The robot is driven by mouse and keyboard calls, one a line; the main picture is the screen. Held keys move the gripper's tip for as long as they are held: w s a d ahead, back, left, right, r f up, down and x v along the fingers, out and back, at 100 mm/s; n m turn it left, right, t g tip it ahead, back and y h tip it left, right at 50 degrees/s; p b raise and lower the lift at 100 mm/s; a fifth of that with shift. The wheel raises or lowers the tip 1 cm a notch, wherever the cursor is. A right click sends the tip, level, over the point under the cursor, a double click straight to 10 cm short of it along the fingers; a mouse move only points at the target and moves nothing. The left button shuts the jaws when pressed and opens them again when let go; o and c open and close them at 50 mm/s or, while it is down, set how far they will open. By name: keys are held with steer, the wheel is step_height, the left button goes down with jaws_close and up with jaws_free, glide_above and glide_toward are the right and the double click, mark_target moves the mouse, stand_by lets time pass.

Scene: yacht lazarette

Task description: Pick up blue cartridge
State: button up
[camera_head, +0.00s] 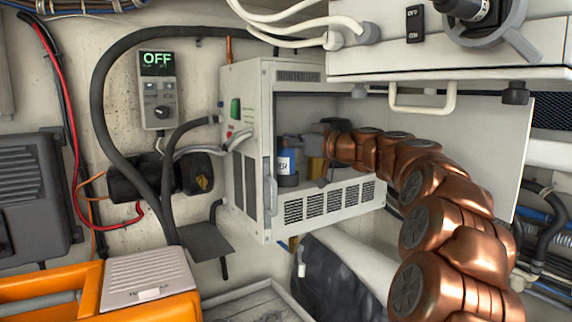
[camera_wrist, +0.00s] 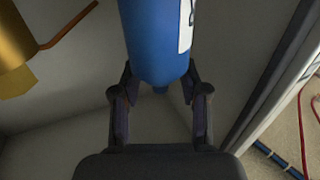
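The blue cartridge (camera_head: 285,160) has a white label and stands upright inside the open wall cabinet (camera_head: 300,189). In the wrist view the blue cartridge (camera_wrist: 156,40) fills the top centre, its rounded end toward my gripper (camera_wrist: 159,80). My two fingers are spread, one on each side of that end. I cannot tell whether they touch it. In the head view my gripper (camera_head: 328,145) reaches into the cabinet, to the right of the cartridge, and its fingers are hard to make out there.
A gold cylinder (camera_head: 317,168) stands right of the cartridge; it also shows in the wrist view (camera_wrist: 14,50). A white unit with a handle (camera_head: 424,104) hangs above right. An orange case (camera_head: 75,285) sits lower left.

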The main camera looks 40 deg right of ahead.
jaws_close()
steer(key=shift+r, duration=0.1)
stand_by(0.7)
